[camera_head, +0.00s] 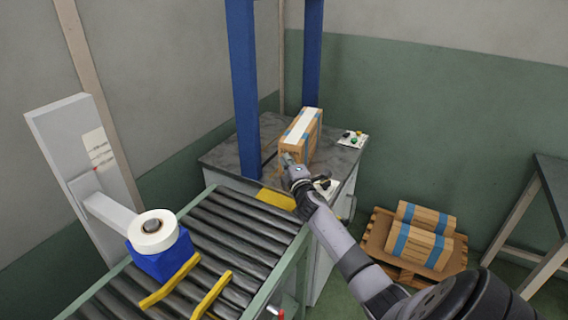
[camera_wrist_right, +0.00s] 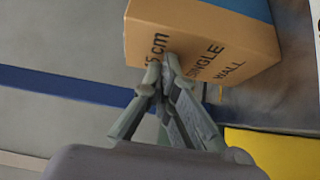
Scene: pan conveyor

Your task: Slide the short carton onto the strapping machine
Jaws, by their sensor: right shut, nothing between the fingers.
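The short carton (camera_head: 303,133) is brown with blue bands and a white strip along its top. It stands upright on the dark top of the strapping machine (camera_head: 226,152), at the blue arch (camera_head: 245,90). My right gripper (camera_head: 287,160) is shut and empty, with its fingertips at the carton's near face. In the right wrist view the shut fingertips (camera_wrist_right: 172,62) overlap the printed face of the carton (camera_wrist_right: 205,50); they look to be touching it. The carton's far side is hidden. My left gripper is not in view.
A roller conveyor (camera_head: 240,225) with yellow guides (camera_head: 170,280) leads up to the machine. A tape roll (camera_head: 153,230) on a blue holder stands at its left. A control box (camera_head: 352,138) sits on the machine. A pallet (camera_head: 377,236) with strapped cartons stands on the floor at right.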

